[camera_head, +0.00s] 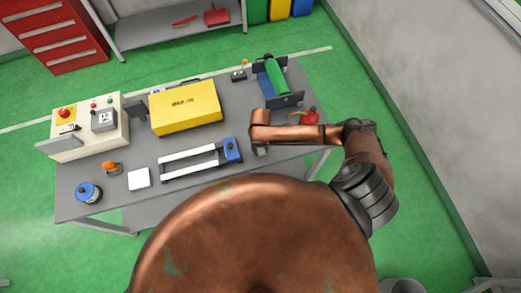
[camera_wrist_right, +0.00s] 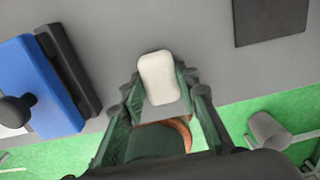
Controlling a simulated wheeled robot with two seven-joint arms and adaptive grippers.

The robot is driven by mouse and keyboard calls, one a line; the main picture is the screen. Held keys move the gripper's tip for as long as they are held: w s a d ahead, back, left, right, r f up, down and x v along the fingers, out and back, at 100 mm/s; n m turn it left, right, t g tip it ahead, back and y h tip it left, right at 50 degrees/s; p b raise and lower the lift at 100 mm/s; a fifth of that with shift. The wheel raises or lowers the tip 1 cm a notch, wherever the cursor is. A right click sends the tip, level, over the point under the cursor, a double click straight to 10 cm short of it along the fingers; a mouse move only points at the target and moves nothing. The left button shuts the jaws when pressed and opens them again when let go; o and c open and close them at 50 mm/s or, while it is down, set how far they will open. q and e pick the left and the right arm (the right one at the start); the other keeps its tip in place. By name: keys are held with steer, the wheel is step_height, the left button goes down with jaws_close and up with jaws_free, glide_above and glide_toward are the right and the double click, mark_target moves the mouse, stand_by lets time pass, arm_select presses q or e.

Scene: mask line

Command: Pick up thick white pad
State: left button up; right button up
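A thick white pad (camera_wrist_right: 157,72) with rounded corners shows in the right wrist view, upright between the two fingertips of my right gripper (camera_wrist_right: 163,90). The gripper's green-grey fingers are apart, one on each side of the pad; I cannot tell whether they touch it. In the head view my right gripper (camera_head: 261,149) is at the table's front edge area, right of the blue-ended frame, mostly hidden under my copper arm. A flat white square (camera_head: 139,179) lies at the table's front left. My left gripper is not in view.
On the grey table (camera_head: 235,105) stand a yellow case (camera_head: 186,107), a blue-ended frame with white bars (camera_head: 231,150), a green roller (camera_head: 274,76), a red bottle (camera_head: 311,116), a control box (camera_head: 90,125) and a blue spool (camera_head: 88,192). The blue block (camera_wrist_right: 45,85) is left of the gripper.

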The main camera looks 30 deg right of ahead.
mark_target(260, 149)
steer(key=c, duration=0.3)
steer(key=shift+r, duration=0.15)
steer(key=shift+r, duration=0.25)
step_height(260, 149, up, 2)
steer(key=shift+r, duration=0.2)
steer(key=s+a+r, duration=0.2)
steer(key=s+r, duration=0.1)
steer(key=s, duration=0.1)
steer(key=s+a+r+b, duration=0.1)
steer(key=s+a+r, duration=0.4)
steer(key=s+r, duration=0.1)
steer(key=s, duration=0.1)
steer(key=shift+s+a+r+b, duration=0.25)
steer(key=shift+s+r+b, duration=0.1)
steer(key=shift+r, duration=0.05)
